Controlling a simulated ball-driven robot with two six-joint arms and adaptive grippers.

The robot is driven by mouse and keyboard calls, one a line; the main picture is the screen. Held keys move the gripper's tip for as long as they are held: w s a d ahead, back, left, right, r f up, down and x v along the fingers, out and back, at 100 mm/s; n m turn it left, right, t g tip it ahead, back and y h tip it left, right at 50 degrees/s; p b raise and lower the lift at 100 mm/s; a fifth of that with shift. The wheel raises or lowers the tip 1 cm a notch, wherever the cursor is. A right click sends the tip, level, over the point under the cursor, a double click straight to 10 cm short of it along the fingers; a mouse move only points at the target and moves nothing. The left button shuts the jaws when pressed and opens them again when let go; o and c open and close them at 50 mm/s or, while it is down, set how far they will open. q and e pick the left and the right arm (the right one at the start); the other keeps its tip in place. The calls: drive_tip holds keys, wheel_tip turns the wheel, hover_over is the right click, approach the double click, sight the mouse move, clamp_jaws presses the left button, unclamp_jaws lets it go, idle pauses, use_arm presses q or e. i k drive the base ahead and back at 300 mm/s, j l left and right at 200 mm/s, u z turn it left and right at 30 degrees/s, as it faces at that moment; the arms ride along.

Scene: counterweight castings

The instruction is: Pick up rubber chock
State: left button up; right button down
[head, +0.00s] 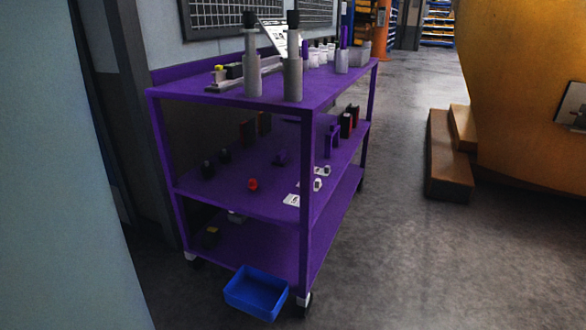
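No object shows clearly enough in the head view for me to name it the rubber chock. A purple three-tier cart (235,207) stands left of the middle. Neither of my grippers is in view.
A blue bin (256,293) sits low at the cart's front. Two grey bottles with black tops (252,75) (293,78) stand on the top shelf. Brown blocks (447,160) lie beside a large yellow casting (525,95) at right. The floor (400,255) between is clear.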

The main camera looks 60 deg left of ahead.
sight(211, 236)
drive_tip(key=u, duration=2.55)
drive_tip(key=i+j, duration=0.35)
drive_tip(key=i+j+z, duration=0.1)
drive_tip(key=i+j, duration=0.2)
drive_tip(key=j, duration=0.25)
drive_tip(key=i+j, duration=0.3)
drive_tip(key=j, duration=0.15)
drive_tip(key=z, duration=0.05)
